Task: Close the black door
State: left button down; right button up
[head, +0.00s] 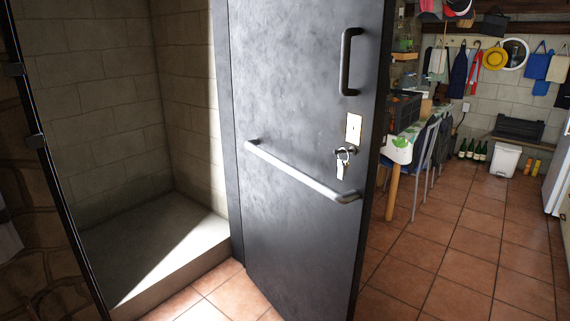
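The black door (290,185) stands open in the middle of the head view, its face turned toward me. It has a long horizontal bar (300,171), a vertical pull handle (346,62), a pale plate (353,128) and a keyhole with keys (342,164) hanging from it. Left of the door is a doorway onto a pale stone recess with a raised floor. A dark frame post (58,180) runs along the opening's left side. Neither of my grippers is in view.
Tiled floor (440,250) lies clear to the right of the door. Beyond it are a table (410,132) with chairs, several bottles (472,150), a white bin (505,159) and items hung on the far wall. A raised step (175,268) edges the recess at left.

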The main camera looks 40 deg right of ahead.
aim_at(310, 77)
jog(key=l+u, duration=0.25)
jog(key=l, duration=4.55)
jog(key=k+l+u, duration=0.1)
